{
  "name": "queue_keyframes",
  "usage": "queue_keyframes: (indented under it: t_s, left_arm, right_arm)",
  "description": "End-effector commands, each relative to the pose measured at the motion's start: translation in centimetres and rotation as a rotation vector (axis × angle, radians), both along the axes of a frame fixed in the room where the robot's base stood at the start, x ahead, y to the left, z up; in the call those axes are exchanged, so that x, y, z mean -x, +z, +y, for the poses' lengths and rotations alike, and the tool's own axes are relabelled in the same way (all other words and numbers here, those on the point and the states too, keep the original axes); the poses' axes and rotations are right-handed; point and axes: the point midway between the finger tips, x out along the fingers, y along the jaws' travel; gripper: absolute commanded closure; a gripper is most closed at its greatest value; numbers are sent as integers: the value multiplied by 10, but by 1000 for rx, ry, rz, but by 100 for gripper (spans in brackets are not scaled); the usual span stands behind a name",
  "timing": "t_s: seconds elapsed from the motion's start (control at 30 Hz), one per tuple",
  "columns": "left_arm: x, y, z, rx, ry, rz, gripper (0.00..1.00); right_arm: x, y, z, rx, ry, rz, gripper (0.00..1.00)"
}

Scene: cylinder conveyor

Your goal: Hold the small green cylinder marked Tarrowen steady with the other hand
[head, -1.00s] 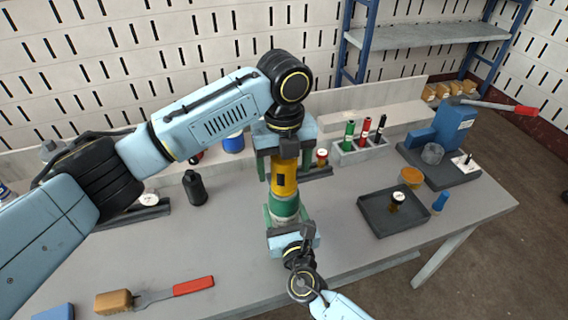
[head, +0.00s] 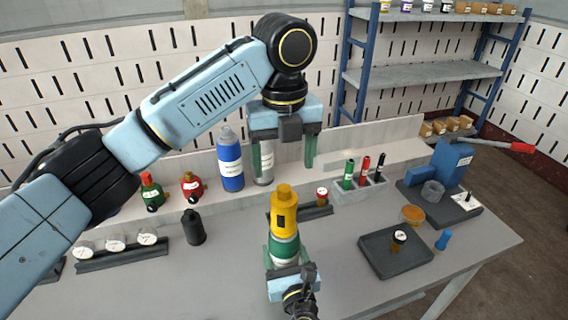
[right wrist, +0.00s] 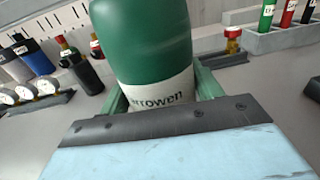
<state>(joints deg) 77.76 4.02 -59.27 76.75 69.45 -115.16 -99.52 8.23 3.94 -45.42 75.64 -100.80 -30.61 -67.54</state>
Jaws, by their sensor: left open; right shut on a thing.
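The small green cylinder (head: 284,250), with a white label and a yellow top piece (head: 284,212), stands upright over the table in the middle of the head view. In the right wrist view the green body (right wrist: 148,45) fills the middle, and its label reads "…rrowen". My right gripper (head: 285,268) is shut on the lower part of the cylinder, one green finger on each side. My left gripper (head: 284,160) is open and empty, pointing down above the yellow top and apart from it. The cylinder's base is hidden by the right gripper.
A rack of gauges (head: 120,250) lies front left. A dark tray (head: 385,262), a marker holder (head: 360,188) and a blue device (head: 450,165) are at the right.

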Motion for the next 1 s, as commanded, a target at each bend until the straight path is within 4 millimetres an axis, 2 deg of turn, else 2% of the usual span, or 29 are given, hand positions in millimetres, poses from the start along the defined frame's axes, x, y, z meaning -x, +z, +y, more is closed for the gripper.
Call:
queue_keyframes:
  t_s: [0.23,0.27,0.43,0.77,0.87,1.0]
  left_arm:
    - [0,1,0,0,0,0,27]
    - [0,1,0,0,0,0,27]
    - [0,1,0,0,0,0,27]
    - [0,0,0,0,1,0,27]
    - [0,0,0,0,1,0,27]
    - [0,0,0,0,1,0,27]
  right_arm:
    - [0,0,0,0,0,0,63]
    - [0,0,0,0,0,0,33]
    - [0,0,0,0,0,0,11]
    - [3,0,-1,0,0,0,10]
    - [12,-1,-3,-1,0,1,10]
    - [37,-1,-9,-1,1,3,10]
